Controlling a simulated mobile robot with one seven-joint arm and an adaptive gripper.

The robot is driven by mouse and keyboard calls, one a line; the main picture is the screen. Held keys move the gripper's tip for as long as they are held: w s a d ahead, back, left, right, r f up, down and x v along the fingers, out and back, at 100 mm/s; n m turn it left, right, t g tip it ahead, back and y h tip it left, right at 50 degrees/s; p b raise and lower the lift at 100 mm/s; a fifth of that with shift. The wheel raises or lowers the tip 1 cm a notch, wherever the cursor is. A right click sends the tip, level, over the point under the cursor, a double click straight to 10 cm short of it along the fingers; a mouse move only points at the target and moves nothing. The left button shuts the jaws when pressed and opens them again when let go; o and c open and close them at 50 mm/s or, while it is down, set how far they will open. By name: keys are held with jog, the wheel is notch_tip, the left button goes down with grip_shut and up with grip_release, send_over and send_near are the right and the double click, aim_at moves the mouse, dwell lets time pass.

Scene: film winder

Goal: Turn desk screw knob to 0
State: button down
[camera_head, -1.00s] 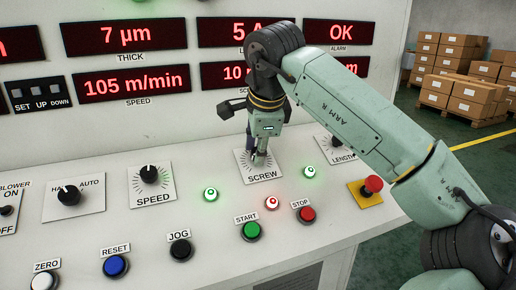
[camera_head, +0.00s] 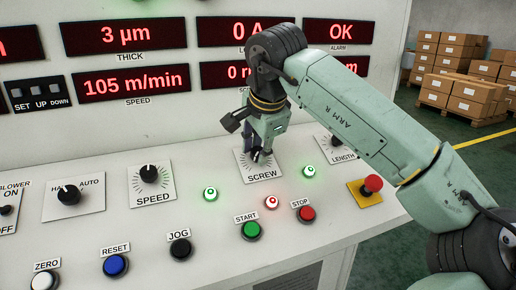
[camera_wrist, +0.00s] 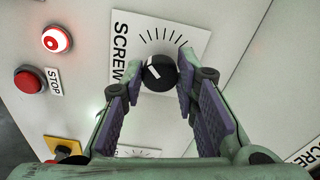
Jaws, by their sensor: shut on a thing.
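The SCREW knob (camera_wrist: 159,73) is black with a white pointer line, on a white plate (camera_wrist: 190,33) with tick marks around it. In the wrist view the pointer mark lies on the side of the knob toward the SCREW lettering. My gripper (camera_wrist: 161,75) has its two fingers on either side of the knob and is shut on it. In the head view my gripper (camera_head: 262,150) reaches down onto the SCREW plate (camera_head: 245,170) and partly hides the knob. The screw display (camera_head: 238,74), partly hidden by my arm, reads 0.
The START button (camera_head: 251,230), red STOP button (camera_head: 306,214) and lit lamps lie in front of the plate. The SPEED knob (camera_head: 148,172) is to the left, the LENGTH knob (camera_head: 338,142) to the right. A red emergency button (camera_head: 373,184) stands at the right edge.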

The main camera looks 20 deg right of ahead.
jog(key=c, duration=1.2)
grip_release()
jog(key=shift+c, duration=0.2)
jog(key=v, duration=0.7)
jog(key=shift+r, duration=0.25)
jog(key=shift+s, duration=0.1)
